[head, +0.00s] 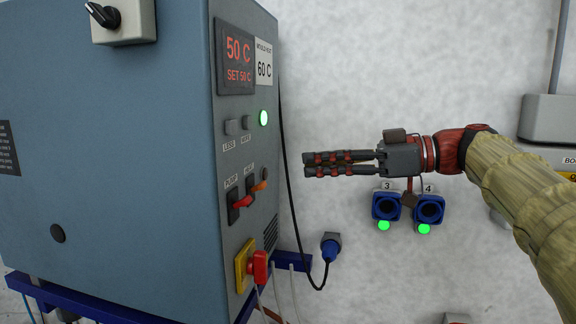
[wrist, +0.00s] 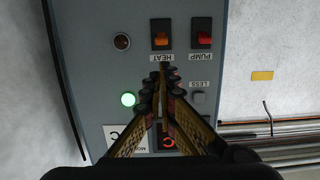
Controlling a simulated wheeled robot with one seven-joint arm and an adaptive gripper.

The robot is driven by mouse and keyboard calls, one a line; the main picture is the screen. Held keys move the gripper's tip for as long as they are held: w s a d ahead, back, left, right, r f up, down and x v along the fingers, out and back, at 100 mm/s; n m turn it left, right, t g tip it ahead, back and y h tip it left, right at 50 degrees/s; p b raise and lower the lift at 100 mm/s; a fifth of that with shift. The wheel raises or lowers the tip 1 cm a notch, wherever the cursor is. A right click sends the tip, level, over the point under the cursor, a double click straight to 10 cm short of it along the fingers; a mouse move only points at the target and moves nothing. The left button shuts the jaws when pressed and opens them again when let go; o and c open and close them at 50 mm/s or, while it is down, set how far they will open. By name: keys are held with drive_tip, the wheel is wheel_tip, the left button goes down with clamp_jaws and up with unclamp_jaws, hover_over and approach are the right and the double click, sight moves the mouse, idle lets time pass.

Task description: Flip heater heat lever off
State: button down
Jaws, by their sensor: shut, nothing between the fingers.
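The heater is a blue-grey cabinet (head: 130,150) at the left in the head view. Its orange heat lever (head: 259,187) sits on the side panel beside the red pump lever (head: 243,202). The wrist view shows the panel upside down, with the heat lever (wrist: 161,40) lit orange and the pump lever (wrist: 204,40) red. My gripper (head: 308,165) is shut and empty, to the right of the panel and apart from it. In the wrist view the fingertips (wrist: 163,75) overlap the HEAT label's edge, and the heat lever lies just beyond them in the picture.
The display (head: 238,60) reads 50 C, set 50 C, beside a 60 C label. A green lamp (head: 263,117) is lit; a dark red lamp (wrist: 122,41) sits near the heat lever. A red-yellow switch (head: 258,266) juts out below. A black cable (head: 288,190) hangs behind.

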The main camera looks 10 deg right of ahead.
sight(259, 187)
drive_tip(key=p+x, duration=0.2)
drive_tip(key=x, duration=0.7)
drive_tip(key=shift+a, duration=0.3)
drive_tip(key=shift+d+f+y+b, duration=0.1)
drive_tip(key=shift+f+y+b, duration=0.2)
drive_tip(key=shift+b, duration=0.7)
